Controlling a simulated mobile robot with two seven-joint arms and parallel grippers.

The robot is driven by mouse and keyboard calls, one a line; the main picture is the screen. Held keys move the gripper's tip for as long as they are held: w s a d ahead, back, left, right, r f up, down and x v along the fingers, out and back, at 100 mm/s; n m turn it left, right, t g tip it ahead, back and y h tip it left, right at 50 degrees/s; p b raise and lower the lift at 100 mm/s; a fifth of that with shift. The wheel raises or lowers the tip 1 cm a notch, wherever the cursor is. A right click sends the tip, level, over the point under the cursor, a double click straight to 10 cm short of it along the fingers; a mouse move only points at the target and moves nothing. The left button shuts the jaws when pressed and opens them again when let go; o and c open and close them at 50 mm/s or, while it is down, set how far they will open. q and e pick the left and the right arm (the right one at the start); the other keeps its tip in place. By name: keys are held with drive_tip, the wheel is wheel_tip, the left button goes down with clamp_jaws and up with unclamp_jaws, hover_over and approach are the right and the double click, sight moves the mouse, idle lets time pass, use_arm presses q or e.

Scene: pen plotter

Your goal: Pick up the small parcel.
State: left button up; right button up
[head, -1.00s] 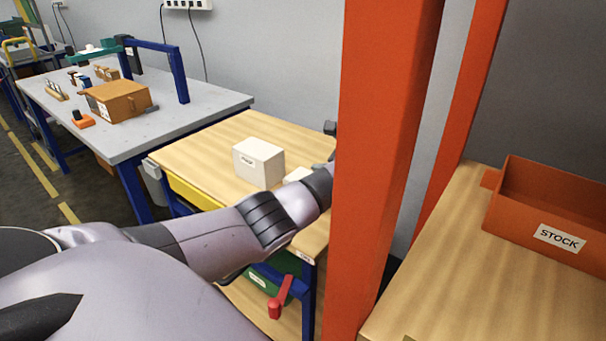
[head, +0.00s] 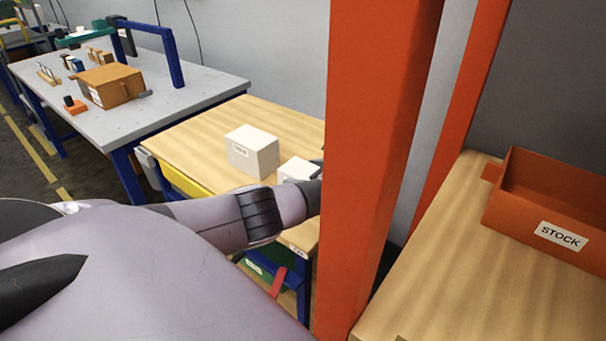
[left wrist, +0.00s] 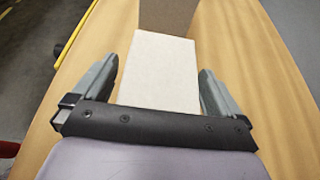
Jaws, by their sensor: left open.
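The small parcel (head: 296,169) is a white box on the wooden-topped bench, partly hidden by my left arm in the head view. In the left wrist view the small parcel (left wrist: 160,70) stands between the two fingers of my left gripper (left wrist: 158,82). The fingers are apart, with a gap on each side of the parcel. In the head view only a bit of the left gripper (head: 318,168) shows; the orange post hides the rest. My right gripper is not in view.
A larger white box (head: 252,152) with a label stands left of the small parcel. An orange upright post (head: 375,150) rises close to my left wrist. An orange STOCK bin (head: 550,215) sits on the bench at right. A grey table (head: 150,112) stands behind left.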

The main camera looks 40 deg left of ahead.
use_arm(q)
drive_tip(key=shift+a, duration=0.15)
drive_tip(key=c, duration=1.1)
drive_tip(key=shift+r, duration=0.1)
